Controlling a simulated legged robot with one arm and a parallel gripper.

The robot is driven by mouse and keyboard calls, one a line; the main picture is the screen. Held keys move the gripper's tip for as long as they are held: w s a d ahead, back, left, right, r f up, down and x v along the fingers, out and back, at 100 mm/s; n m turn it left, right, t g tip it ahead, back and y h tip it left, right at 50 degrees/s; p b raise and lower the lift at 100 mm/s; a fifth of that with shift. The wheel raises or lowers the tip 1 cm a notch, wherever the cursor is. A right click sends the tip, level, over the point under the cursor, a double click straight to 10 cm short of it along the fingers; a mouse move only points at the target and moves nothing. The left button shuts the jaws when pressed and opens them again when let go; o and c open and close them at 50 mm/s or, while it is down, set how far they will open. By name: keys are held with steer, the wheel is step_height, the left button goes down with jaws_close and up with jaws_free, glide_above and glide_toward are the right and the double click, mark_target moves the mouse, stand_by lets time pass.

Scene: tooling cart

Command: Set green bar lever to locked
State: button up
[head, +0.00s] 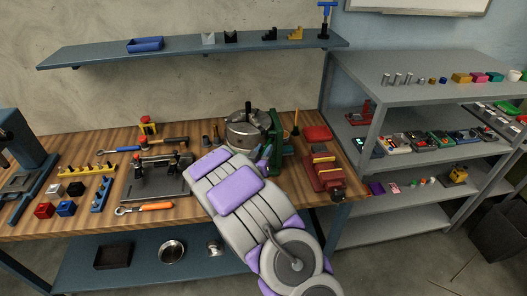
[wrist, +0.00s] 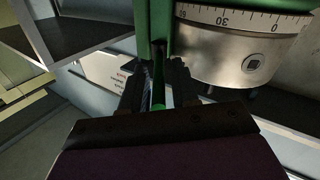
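The green bar lever (wrist: 158,78) shows in the wrist view as a narrow green bar, running from the green frame down between the fingers of my gripper (wrist: 157,85). The two dark fingers stand on either side of it, with a small gap visible. The lever belongs to the device with the green frame (head: 276,145) and the round metal body (head: 243,133), which carries a degree scale in the wrist view (wrist: 235,50). In the head view my arm hides the lever and most of my gripper. I cannot read a locked mark.
The device stands on the wooden bench (head: 105,215). A red vise (head: 322,172) is close on its right, and a dark fixture plate (head: 155,178) is on the left. A blue shelf (head: 100,54) hangs above. A grey shelf rack (head: 425,78) stands to the right.

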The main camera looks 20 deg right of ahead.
jaws_close()
